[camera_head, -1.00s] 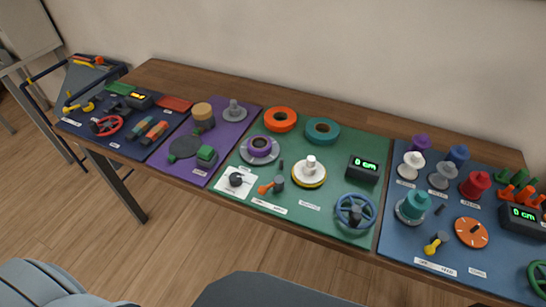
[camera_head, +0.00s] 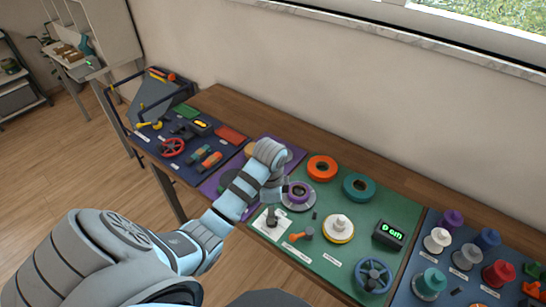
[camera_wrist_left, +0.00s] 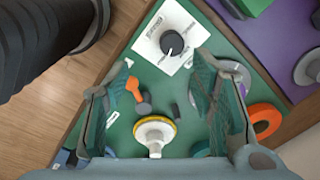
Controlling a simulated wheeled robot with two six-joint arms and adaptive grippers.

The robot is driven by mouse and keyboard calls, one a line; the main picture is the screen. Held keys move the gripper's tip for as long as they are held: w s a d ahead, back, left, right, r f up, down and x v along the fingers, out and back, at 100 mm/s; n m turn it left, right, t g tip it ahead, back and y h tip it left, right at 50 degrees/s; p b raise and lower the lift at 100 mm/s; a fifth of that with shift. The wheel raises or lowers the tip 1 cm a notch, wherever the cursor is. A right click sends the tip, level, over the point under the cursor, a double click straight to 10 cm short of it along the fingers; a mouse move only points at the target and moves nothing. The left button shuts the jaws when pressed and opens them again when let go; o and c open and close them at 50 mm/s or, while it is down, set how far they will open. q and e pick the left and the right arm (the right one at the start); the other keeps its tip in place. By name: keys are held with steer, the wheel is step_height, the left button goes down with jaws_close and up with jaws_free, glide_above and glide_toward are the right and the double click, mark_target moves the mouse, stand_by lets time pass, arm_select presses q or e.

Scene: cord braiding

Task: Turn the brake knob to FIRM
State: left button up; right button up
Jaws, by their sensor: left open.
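The brake knob is a dark round knob (camera_wrist_left: 175,43) with a white pointer mark, on a white printed card (camera_wrist_left: 150,45) in the left wrist view. The card (camera_head: 262,231) also shows in the head view, on the green mat. The card's print is too small to read, so I cannot tell which setting the pointer marks. My left gripper (camera_wrist_left: 163,62) is open, its two fingers apart, with the knob seen just beyond and between the tips. In the head view my left gripper (camera_head: 272,205) hangs over the card and partly hides the knob. My right gripper is not in view.
An orange-handled lever (camera_head: 301,235), a white-and-yellow spool (camera_head: 339,229) and a purple-cored ring (camera_head: 298,195) are close to the card. A blue handwheel (camera_head: 374,275) and a display box (camera_head: 389,235) stand further right. The table's front edge is near the card.

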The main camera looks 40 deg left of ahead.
arm_select(q)
step_height(320, 180, up, 3)
steer(key=w+a+m, duration=0.1)
steer(key=w, duration=0.1)
steer(key=shift+m, duration=0.3)
step_height(320, 180, down, 14)
steer(key=b, duration=0.3)
steer(key=shift+w+r+b, duration=0.1)
steer(key=shift+b, duration=0.2)
steer(key=shift+r, duration=0.1)
steer(key=shift+c, duration=0.3)
steer(key=c, duration=1.1)
